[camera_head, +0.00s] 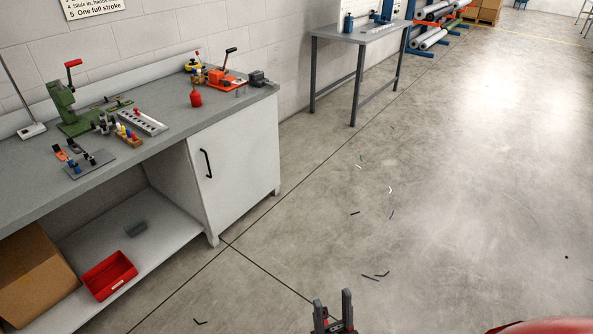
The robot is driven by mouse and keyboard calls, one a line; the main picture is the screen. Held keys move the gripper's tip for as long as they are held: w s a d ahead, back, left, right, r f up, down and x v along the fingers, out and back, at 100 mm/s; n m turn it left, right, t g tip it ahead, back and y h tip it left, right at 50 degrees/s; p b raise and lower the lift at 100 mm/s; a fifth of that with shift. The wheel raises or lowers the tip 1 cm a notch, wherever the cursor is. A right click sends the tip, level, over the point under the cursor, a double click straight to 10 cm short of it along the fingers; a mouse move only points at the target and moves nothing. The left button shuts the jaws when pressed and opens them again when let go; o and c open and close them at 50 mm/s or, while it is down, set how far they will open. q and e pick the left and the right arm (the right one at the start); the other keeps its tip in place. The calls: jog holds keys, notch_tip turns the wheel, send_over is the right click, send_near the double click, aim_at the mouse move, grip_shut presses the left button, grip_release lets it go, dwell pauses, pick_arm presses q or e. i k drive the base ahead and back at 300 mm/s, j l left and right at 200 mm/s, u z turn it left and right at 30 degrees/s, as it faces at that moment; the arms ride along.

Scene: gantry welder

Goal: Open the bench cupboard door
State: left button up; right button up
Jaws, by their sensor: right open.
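The bench cupboard has a pale grey door (238,165) at the right end of the workbench, and the door is shut. A black bar handle (207,163) stands upright near the door's left edge. My right gripper (332,301) is at the bottom edge of the view, with its two dark fingers apart and nothing between them. It is over the floor, to the right of and well apart from the door. My left gripper is not in view.
The grey benchtop (150,160) carries several tools, including a green press (70,112). A red bin (108,275) and a cardboard box (35,275) sit on the open lower shelf. The floor before the door is free apart from small scraps.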

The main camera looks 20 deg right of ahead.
aim_at(235, 159)
jog(key=z, duration=0.15)
jog(key=i+j, duration=1.7)
jog(key=i, duration=0.2)
jog(key=j+u, duration=0.05)
